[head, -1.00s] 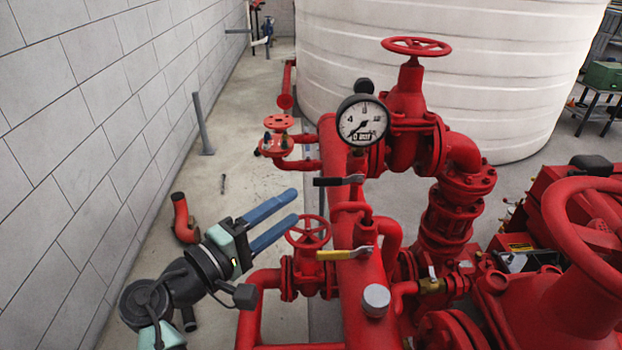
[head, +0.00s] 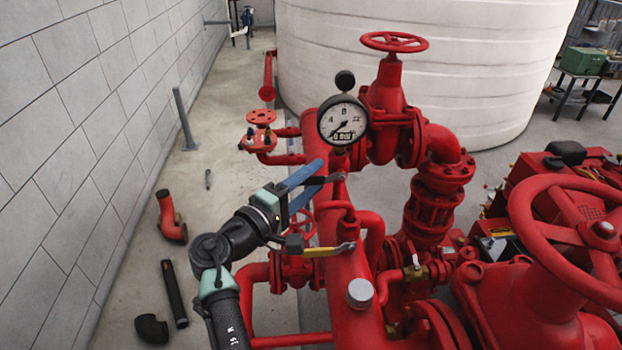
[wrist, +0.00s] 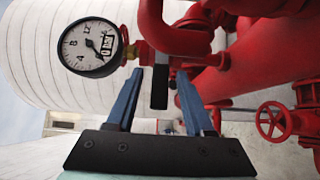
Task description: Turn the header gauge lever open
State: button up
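The header gauge (head: 343,121) is a round white dial on the red header pipe (head: 349,279). It also shows at the upper left of the wrist view (wrist: 90,47). Below it is a small valve lever with a black handle (wrist: 159,88). In the head view the lever is mostly hidden behind my fingers, with its metal end (head: 337,177) showing at the pipe. My gripper (head: 321,172) has two blue fingers, open, pointing at the lever. In the wrist view the black handle appears between the fingers, with a gap on each side; I cannot tell its depth between them.
A second lever with a yellow handle (head: 322,252) sits lower on the header, close under my gripper. A red handwheel valve (wrist: 271,119) stands below. Loose pipe pieces (head: 172,217) lie on the floor at left. The large white tank (head: 470,70) stands behind.

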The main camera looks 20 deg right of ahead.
grip_shut()
dwell(1.2)
